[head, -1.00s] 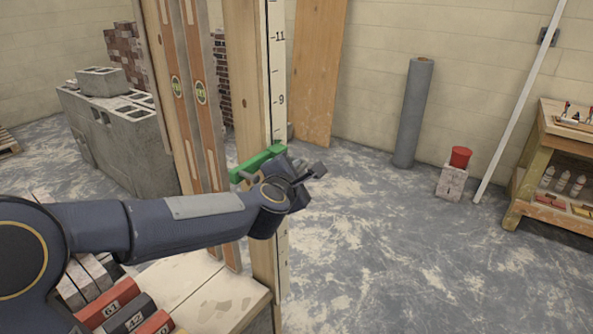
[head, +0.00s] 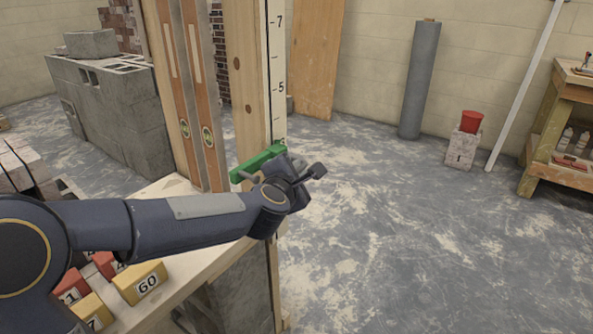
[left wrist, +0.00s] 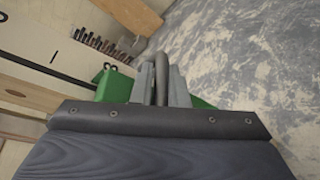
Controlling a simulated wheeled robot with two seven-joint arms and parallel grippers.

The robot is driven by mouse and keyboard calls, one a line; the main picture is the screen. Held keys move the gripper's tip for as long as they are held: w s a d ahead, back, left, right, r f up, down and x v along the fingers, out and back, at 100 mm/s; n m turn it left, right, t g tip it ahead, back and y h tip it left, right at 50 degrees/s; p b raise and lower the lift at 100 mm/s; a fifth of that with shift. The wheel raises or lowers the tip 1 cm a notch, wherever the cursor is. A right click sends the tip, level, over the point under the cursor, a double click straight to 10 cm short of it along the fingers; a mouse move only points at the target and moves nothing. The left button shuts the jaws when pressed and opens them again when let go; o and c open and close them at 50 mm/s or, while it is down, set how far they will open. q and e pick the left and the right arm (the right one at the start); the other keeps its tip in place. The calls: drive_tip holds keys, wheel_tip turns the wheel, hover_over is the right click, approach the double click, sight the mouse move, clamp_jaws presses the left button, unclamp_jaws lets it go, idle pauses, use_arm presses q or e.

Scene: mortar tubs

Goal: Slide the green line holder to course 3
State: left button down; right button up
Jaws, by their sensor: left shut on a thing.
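The green line holder (head: 256,163) sits against the wooden post (head: 244,80) beside its white numbered scale (head: 276,60). The 7 and 5 show above the holder, and a partly covered figure sits just above its top edge. My left gripper (head: 283,170) is shut on the holder at its right end. In the left wrist view the holder (left wrist: 114,86) shows on both sides of my closed fingers (left wrist: 160,82), with the pale scale to the left. The holder's grip area is hidden by the fingers. My right gripper is not in view.
Two spirit levels (head: 205,110) lean left of the post. Numbered blocks (head: 140,282) lie on a wooden bench top (head: 190,270) below my arm. Grey block walling (head: 115,110) stands at the left. The floor to the right is open, with a grey roll (head: 418,80) and a shelf (head: 560,130) beyond.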

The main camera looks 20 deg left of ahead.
use_arm(q)
drive_tip(key=shift+d+f, duration=0.1)
drive_tip(key=shift+f, duration=0.6)
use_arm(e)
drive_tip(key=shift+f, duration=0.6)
use_arm(q)
drive_tip(key=c, duration=1.5)
unclamp_jaws()
drive_tip(key=shift+r, duration=0.1)
drive_tip(key=shift+o, duration=0.2)
drive_tip(key=p+v, duration=0.1)
drive_tip(key=v, duration=0.7)
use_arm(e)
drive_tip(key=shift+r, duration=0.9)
